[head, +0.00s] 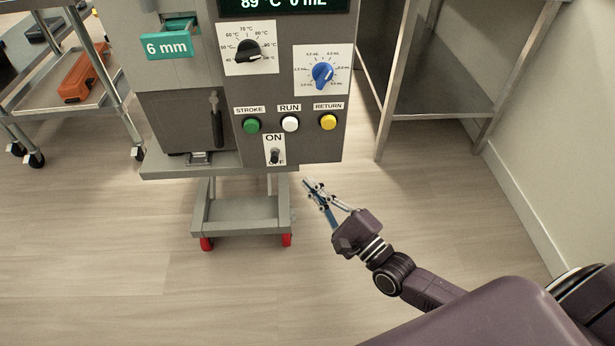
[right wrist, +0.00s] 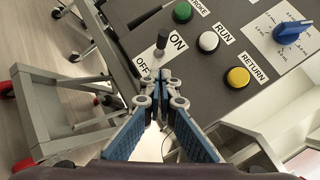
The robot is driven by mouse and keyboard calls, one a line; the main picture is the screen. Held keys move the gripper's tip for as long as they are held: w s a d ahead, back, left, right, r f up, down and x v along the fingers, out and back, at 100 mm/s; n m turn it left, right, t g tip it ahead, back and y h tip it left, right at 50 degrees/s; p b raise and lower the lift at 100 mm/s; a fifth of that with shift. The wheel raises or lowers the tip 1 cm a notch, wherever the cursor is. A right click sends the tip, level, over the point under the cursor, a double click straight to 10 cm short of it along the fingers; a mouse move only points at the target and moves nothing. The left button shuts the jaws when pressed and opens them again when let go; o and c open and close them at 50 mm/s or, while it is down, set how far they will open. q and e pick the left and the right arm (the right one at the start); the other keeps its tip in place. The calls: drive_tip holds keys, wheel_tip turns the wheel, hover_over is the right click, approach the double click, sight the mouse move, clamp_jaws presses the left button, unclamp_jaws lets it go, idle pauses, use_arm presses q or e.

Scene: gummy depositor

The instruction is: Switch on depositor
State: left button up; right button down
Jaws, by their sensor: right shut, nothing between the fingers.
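The depositor's grey control panel (head: 300,90) faces me in the head view. Its ON/OFF toggle switch (head: 275,155) is at the panel's lower edge, with ON above and OFF below. The lever appears to lean down over the OFF label; it also shows in the right wrist view (right wrist: 161,43), just beyond the fingertips. My right gripper (head: 309,184) is shut and empty, below and to the right of the switch in the head view and apart from it. Its blue fingers also show in the right wrist view (right wrist: 161,88). My left gripper is not in view.
Green (head: 252,125), white (head: 290,124) and yellow (head: 328,122) buttons sit above the switch. A blue dial (head: 323,73) and a black dial (head: 247,52) are higher up. A metal table (head: 440,95) stands at right, a cart (head: 100,95) at left. Floor in front is clear.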

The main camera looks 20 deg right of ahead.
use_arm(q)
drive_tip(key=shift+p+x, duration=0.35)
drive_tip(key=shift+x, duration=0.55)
use_arm(e)
drive_tip(key=r+v, duration=0.1)
drive_tip(key=v, duration=0.5)
drive_tip(key=shift+s+f, duration=0.2)
drive_tip(key=shift+s, duration=0.25)
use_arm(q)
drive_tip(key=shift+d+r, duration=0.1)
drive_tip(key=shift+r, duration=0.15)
use_arm(e)
drive_tip(key=shift+d, duration=0.15)
